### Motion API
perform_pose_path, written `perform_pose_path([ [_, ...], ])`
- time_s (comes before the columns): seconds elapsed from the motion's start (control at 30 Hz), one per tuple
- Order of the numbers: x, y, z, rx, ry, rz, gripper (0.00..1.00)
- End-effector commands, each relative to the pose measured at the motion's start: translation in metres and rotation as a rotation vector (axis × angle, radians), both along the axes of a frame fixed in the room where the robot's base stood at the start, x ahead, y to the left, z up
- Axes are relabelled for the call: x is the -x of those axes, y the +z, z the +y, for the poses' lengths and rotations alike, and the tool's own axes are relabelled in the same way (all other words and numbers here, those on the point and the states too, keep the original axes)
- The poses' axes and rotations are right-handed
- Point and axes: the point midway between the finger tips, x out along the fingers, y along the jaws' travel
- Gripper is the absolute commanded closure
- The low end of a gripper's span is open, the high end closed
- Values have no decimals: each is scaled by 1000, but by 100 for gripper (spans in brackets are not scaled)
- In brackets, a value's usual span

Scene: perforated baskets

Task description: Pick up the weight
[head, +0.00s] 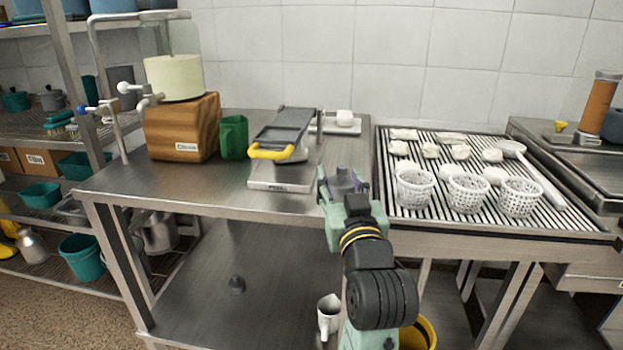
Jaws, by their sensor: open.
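A grey knobbed piece that looks like the weight (343,178) shows near the front right of the steel table. My gripper (343,188) is open, with a fingertip on each side of this piece. My wrist hides its lower part, and I cannot tell whether the fingers touch it.
A yellow-handled slicer (283,130) rests over a scale (284,178) to the left. A green mug (233,137) and wooden block (182,126) stand further left. White perforated baskets (415,187) stand on the slatted drain table (400,221) to the right.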

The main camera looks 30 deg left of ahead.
Motion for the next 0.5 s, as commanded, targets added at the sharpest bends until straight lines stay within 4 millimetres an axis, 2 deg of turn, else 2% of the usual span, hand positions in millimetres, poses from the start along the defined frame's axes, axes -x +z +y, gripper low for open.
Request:
perform_pose_path([
  [0.07,-9,-17,-18,31,-29,66,57],
  [0.17,-16,-28,-25,50,-40,109,57],
  [0.5,-57,-29,0,52,-40,113,57],
])
